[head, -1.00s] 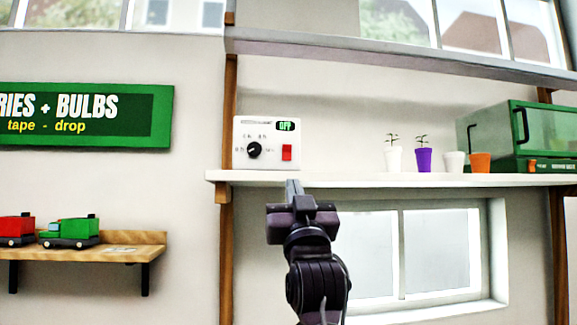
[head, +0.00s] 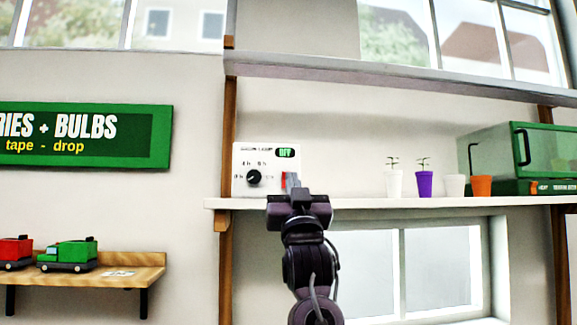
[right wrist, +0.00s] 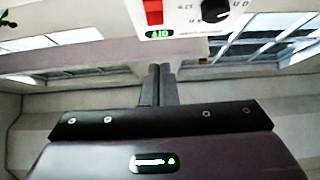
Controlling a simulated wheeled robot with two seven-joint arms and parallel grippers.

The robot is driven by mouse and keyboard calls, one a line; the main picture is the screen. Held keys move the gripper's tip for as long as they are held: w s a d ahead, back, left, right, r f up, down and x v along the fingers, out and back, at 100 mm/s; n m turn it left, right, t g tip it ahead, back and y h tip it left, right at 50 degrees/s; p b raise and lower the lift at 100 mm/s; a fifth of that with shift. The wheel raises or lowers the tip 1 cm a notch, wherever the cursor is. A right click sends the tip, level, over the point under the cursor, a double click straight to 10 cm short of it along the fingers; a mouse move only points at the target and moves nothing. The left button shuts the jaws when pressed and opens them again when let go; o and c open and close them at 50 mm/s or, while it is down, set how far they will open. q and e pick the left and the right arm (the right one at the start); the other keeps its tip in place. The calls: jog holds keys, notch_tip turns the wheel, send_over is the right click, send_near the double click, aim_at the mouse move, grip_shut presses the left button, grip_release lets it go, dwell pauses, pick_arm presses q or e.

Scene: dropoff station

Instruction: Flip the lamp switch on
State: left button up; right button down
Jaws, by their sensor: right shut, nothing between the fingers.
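The lamp control box (head: 262,160) is a white panel standing at the left end of the white shelf. My left gripper is not in view.
The white shelf (head: 350,202) runs right, bearing small pots, including a purple one (head: 424,184), and a green glass-sided case (head: 500,150). A wooden shelf (head: 130,270) with toy trucks is at lower left. The shelf right of the box is bare up to the pots.

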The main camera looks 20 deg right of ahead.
jog(key=w+p, duration=0.1)
jog(key=w+d+r+p, duration=0.1)
jog(key=w, duration=0.1)
jog(key=w+p, duration=0.1)
jog(key=w, duration=0.1)
jog(key=shift+w+d+r, duration=0.15)
jog(key=shift+d, duration=0.1)
jog(key=shift+w+r, duration=0.25)
jog(key=shift+w, duration=0.1)
dwell(0.3)
